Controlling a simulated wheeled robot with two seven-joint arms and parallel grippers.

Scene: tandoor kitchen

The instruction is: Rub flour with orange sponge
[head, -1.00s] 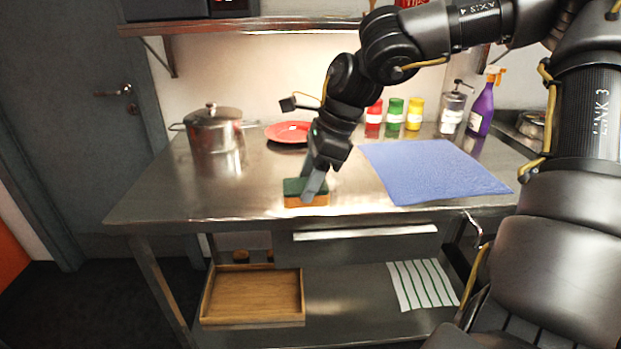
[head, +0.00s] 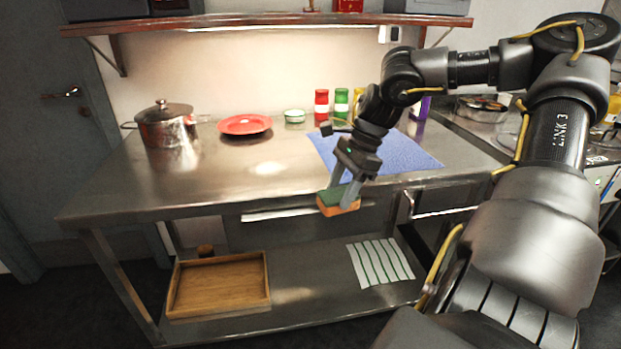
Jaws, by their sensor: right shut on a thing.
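The orange sponge (head: 339,205) has a green top layer. My right gripper (head: 343,194) is shut on it and holds it in front of the steel table's front edge, clear of the tabletop in the picture. My left gripper is not in view.
A lidded pot (head: 168,127), a red plate (head: 245,124), a small green-and-white bowl (head: 294,116) and several bottles stand along the back. A blue mat (head: 404,151) lies right. A wooden tray (head: 262,297) and striped cloth (head: 381,262) lie on the lower shelf.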

